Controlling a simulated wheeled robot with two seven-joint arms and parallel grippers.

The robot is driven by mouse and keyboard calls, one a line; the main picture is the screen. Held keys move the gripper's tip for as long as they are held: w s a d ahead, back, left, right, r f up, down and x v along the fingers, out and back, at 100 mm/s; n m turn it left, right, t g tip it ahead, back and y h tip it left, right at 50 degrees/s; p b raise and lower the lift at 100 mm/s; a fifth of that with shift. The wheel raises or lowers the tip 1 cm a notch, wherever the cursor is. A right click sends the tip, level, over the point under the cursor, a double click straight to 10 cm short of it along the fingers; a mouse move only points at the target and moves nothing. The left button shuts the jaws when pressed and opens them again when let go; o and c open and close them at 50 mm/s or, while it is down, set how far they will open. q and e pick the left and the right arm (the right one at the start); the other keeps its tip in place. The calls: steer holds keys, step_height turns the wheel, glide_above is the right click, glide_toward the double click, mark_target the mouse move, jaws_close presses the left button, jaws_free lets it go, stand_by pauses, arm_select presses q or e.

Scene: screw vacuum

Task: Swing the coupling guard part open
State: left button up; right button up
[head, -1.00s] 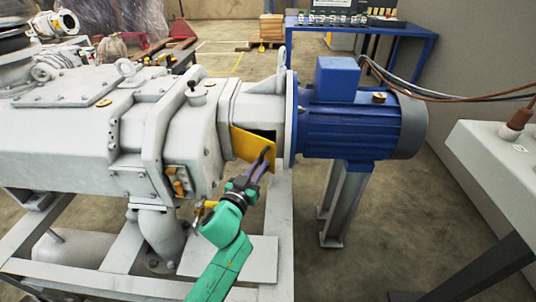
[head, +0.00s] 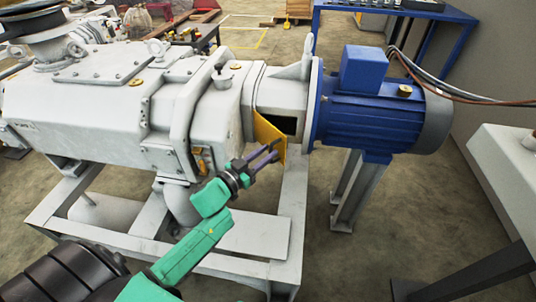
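The coupling guard part is a yellow plate (head: 265,133) on the side of the grey pump housing, just left of the blue motor. It stands swung out at an angle, and a dark opening (head: 289,124) shows behind its right side. My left gripper (head: 278,150) is at the plate's free right edge, with its two purple fingers apart. One finger overlaps the plate in the picture; I cannot tell whether either touches it. My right gripper is not in view.
The blue motor (head: 375,120) stands right of the opening on a metal leg. The grey pump body (head: 90,105) fills the left on a pale frame (head: 292,215). A blue table (head: 450,15) is at the back right.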

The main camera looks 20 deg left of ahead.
arm_select(q)
steer(key=shift+a, duration=0.15)
stand_by(0.3)
steer(key=p+v, duration=0.1)
steer(key=v, duration=1.3)
steer(key=shift+s, duration=0.25)
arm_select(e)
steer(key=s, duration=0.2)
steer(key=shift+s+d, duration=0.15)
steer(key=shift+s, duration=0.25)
